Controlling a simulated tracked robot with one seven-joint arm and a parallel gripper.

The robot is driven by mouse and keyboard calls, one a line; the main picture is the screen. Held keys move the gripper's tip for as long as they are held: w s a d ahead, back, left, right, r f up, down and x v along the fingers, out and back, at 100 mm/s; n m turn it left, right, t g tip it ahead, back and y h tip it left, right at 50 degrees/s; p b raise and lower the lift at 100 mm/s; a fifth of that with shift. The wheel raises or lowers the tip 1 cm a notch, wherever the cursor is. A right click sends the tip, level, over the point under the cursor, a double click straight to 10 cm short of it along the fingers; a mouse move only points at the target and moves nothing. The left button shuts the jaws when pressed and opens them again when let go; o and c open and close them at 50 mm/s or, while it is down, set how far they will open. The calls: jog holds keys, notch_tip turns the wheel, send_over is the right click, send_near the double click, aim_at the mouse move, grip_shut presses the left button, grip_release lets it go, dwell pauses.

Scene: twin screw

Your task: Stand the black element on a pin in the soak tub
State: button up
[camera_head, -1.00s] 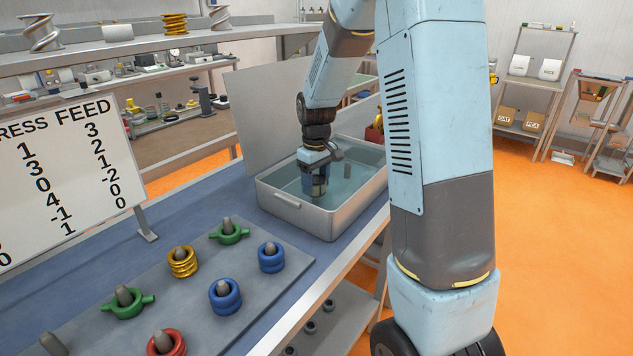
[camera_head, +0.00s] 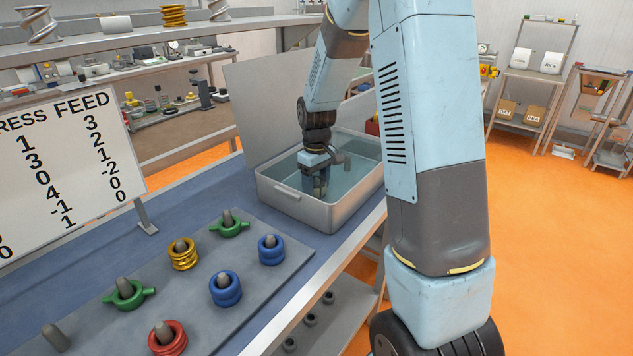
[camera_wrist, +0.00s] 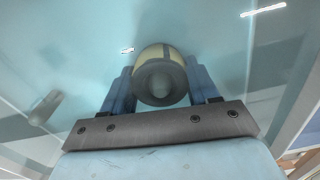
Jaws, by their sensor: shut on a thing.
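The soak tub (camera_head: 338,211) is a grey open box of clear bluish liquid at the far end of the bench. My gripper (camera_head: 318,190) points down inside it, its fingertips below the rim. In the wrist view my gripper (camera_wrist: 160,92) has its blue fingers on both sides of a round dark element (camera_wrist: 146,96) with a pale yellowish band, and is shut on it. A grey rounded tip shows in the middle of its dark end; I cannot tell whether this is a pin through it. A grey peg-like shape (camera_wrist: 45,107) stands apart at the left. The element's underside is hidden.
A grey pin board (camera_head: 190,310) in front of the tub holds green, gold, blue and red elements, plus a bare pin (camera_head: 55,338). A lettered sign (camera_head: 65,170) stands at the left. A grey panel (camera_head: 265,105) rises behind the tub.

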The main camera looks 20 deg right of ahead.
jog(key=o, duration=1.4)
jog(key=shift+c, duration=0.2)
notch_tip(320, 180, up, 14)
jog(key=shift+w+f, duration=0.1)
jog(key=shift+f, duration=0.05)
